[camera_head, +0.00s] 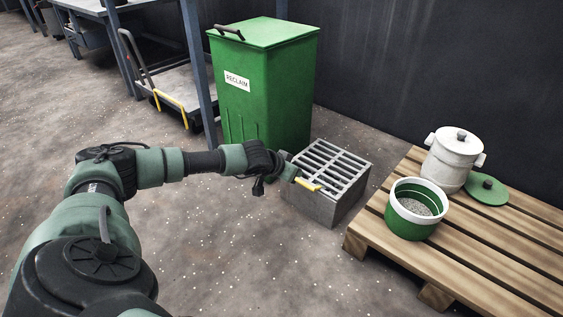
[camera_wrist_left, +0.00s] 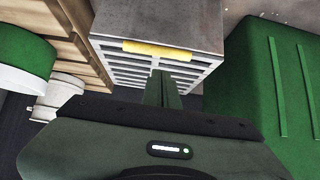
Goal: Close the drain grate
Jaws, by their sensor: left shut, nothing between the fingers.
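The drain grate (camera_head: 333,163) is a grey slatted grid on top of a concrete block (camera_head: 312,204). It appears to lie flat across the block's top. A yellow handle (camera_head: 308,185) runs along its near edge. In the wrist view the grate (camera_wrist_left: 140,74) and the yellow handle (camera_wrist_left: 157,49) show just beyond my fingers. My left gripper (camera_head: 290,174) is shut and empty, with its fingertips over the grate close to the handle; I cannot tell whether they touch it. The fingers also show in the wrist view (camera_wrist_left: 160,76). My right gripper is out of view.
A green RECLAIM bin (camera_head: 265,85) stands behind the block. A wooden pallet (camera_head: 480,240) to the right carries a green bucket (camera_head: 408,222), a pale lidded pot (camera_head: 452,165) and a green lid (camera_head: 487,190). A flat cart (camera_head: 172,88) stands back left. The floor in front is clear.

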